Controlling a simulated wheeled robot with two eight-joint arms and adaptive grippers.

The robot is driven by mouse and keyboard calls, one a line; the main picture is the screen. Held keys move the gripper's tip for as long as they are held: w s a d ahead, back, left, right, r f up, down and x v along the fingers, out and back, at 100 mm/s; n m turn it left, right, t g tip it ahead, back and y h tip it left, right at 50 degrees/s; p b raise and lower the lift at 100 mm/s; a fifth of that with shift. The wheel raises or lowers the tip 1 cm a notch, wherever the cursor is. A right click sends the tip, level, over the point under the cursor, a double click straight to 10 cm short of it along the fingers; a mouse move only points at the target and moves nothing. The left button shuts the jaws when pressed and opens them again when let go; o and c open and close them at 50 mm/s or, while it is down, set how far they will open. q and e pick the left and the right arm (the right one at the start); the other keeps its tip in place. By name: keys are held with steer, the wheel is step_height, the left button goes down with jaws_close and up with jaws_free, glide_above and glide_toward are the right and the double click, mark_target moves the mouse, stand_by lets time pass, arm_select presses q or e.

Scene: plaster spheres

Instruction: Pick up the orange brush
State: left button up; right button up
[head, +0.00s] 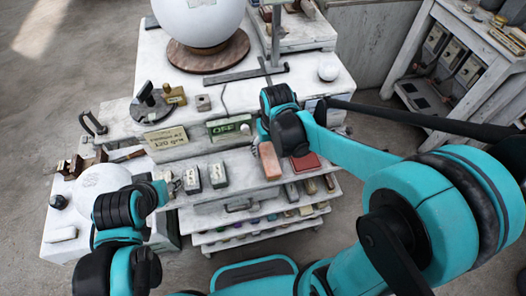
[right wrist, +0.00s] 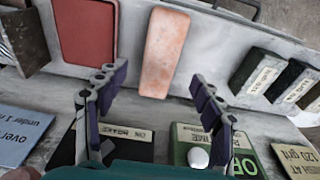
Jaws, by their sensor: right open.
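An orange-pink oblong block (head: 269,161), which looks like the orange brush, lies on the upper shelf step in the head view; no bristles show. In the right wrist view this orange block (right wrist: 165,52) lies just beyond the fingertips, roughly between them. My right gripper (head: 262,134) is above the shelf close to the block. In the right wrist view its fingers (right wrist: 157,92) are spread and empty, apart from the block. My left gripper (head: 160,191) is at the left near the shelf, its fingers mostly hidden.
A green OFF box (head: 228,127) stands close behind. Small labelled blocks (head: 204,177) stand along the shelf.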

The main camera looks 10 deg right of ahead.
mark_target(270, 157)
steer(key=f+b, duration=0.1)
steer(key=f, duration=0.4)
steer(key=f+b, duration=0.1)
steer(key=f, duration=0.1)
steer(key=shift+w+f+b, duration=0.2)
steer(key=shift+w+b, duration=0.15)
steer(key=shift+w, duration=0.05)
steer(key=c, duration=1.4)
